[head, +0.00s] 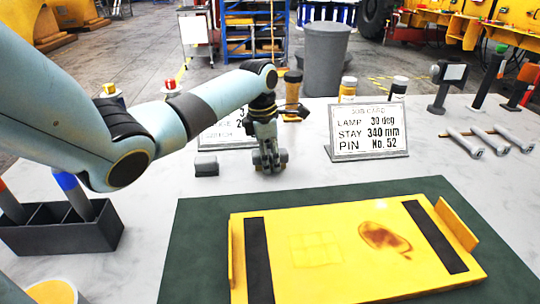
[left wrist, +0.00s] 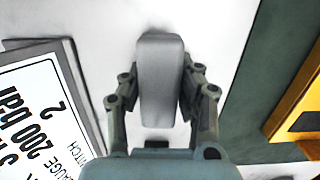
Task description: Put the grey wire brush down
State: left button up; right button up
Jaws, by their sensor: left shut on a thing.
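My left gripper (head: 269,158) is low over the pale table, between the dark green mat and the signs. In the left wrist view its fingers (left wrist: 160,92) are closed on both sides of a grey, rounded, oblong block, the grey wire brush (left wrist: 160,65). Its bristles are hidden from above. In the head view the brush is mostly hidden by the fingers, and I cannot tell whether it touches the table. My right gripper is not in view.
A small dark grey block (head: 206,166) lies left of the gripper. A job card (head: 368,131) stands to the right. A yellow panel (head: 335,250) lies on the green mat (head: 190,235) in front. A dark holder (head: 62,236) stands at left. Bare table surrounds the gripper.

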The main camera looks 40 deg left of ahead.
pick_arm(q)
jog(key=o, duration=1.1)
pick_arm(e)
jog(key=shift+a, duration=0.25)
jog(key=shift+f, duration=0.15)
pick_arm(q)
jog(key=shift+b, duration=0.4)
jog(key=shift+r+b, duration=0.4)
jog(key=shift+b, duration=0.6)
jog(key=r, duration=0.3)
jog(key=r+p, duration=0.1)
jog(key=r, duration=0.3)
jog(key=a+r, duration=0.1)
jog(key=r, duration=0.2)
jog(key=shift+r+p, duration=0.3)
jog(key=shift+r, duration=0.05)
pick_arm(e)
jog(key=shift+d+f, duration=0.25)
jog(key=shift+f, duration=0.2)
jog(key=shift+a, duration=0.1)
